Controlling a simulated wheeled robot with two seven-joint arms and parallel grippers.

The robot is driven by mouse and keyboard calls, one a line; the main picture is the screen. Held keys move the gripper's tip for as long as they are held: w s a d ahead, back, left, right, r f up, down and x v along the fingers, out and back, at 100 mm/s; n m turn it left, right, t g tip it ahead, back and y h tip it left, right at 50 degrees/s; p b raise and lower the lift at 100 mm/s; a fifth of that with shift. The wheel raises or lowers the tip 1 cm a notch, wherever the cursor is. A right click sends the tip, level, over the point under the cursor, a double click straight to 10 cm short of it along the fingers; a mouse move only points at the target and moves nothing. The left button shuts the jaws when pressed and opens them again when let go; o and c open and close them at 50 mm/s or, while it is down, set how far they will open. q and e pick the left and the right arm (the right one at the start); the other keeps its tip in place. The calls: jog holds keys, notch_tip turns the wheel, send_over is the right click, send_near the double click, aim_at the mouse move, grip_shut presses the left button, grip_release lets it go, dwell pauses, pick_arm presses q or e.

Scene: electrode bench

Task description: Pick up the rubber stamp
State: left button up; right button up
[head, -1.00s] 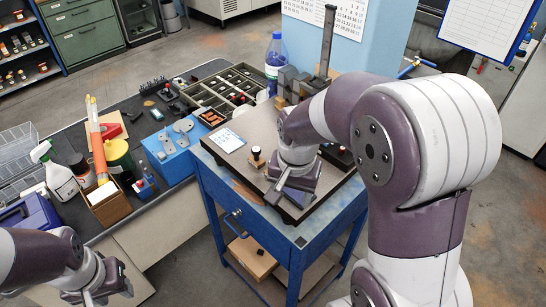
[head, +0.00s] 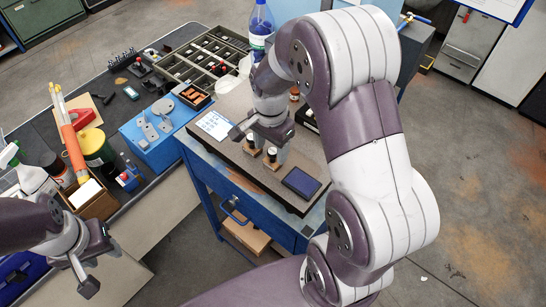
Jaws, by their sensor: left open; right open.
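One is the left piece (head: 250,149); the other is the right piece (head: 271,162), slightly nearer. I cannot tell which is the rubber stamp the task means. My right gripper (head: 260,143) is open just above and around the two pieces, its fingers spread to either side. Contact cannot be made out. My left gripper (head: 84,270) is open and empty at the lower left, beside the dark bench and far from the pieces.
A dark blue pad (head: 301,183) lies near the plate's front right. A white printed card (head: 215,125) lies at its left. A blue-capped bottle (head: 261,25) stands behind. The dark bench on the left holds a blue box (head: 150,137) and a compartment tray (head: 190,62).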

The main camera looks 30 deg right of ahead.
aim_at(273, 151)
jog(key=f, duration=0.1)
jog(key=f+p, duration=0.1)
jog(key=f, duration=0.1)
jog(key=w+f+p, duration=0.1)
jog(key=shift+d+f, duration=0.3)
jog(key=shift+d, duration=0.05)
jog(key=shift+s+f, duration=0.1)
jog(key=shift+f, duration=0.25)
jog(key=shift+s, duration=0.2)
jog(key=shift+w+f, duration=0.1)
jog(key=shift+w, duration=0.05)
jog(key=c, duration=0.8)
pick_arm(q)
jog(key=shift+w+r, duration=0.15)
jog(key=shift+r, duration=0.4)
jog(key=shift+w+r, duration=0.15)
jog(key=shift+r, duration=0.35)
pick_arm(e)
jog(key=shift+c, duration=0.2)
